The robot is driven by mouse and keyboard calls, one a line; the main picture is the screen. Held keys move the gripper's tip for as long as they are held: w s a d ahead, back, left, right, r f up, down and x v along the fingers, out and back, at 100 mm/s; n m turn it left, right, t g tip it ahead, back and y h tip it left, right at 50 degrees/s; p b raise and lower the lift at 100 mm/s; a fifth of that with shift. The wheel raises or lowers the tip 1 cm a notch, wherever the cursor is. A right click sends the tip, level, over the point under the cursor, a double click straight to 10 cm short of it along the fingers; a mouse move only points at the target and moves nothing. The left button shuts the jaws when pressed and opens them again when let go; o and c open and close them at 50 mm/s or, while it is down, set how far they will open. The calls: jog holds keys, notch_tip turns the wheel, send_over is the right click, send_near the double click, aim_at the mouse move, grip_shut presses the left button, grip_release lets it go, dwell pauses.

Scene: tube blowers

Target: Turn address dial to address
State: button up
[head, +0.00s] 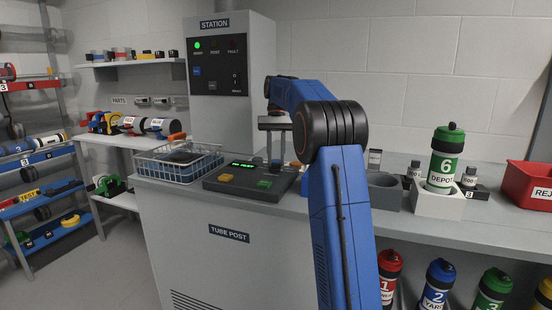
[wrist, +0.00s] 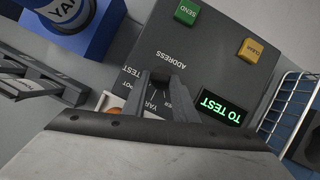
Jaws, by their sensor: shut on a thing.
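The dark control console (head: 225,180) stands on the counter and also fills the middle of the wrist view (wrist: 205,62). Its display (wrist: 221,109) reads "TO TEST" in green. My gripper (wrist: 160,76) points down at the console beside the word ADDRESS. Parts of the labels TEST, DEPOT and YARD show around the fingers. In the head view my gripper (head: 274,160) is over the right rear of the console, with the dial too small to make out.
The console carries a green SEND button (wrist: 187,12) and a yellow CLEAR button (wrist: 251,50). A wire basket (head: 180,165) stands close to the console's left. A green carrier marked 6 DEPOT (head: 446,160) stands upright at the right, near a red bin (head: 530,183).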

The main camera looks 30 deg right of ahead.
jog(key=o, duration=1)
jog(key=shift+o, duration=0.2)
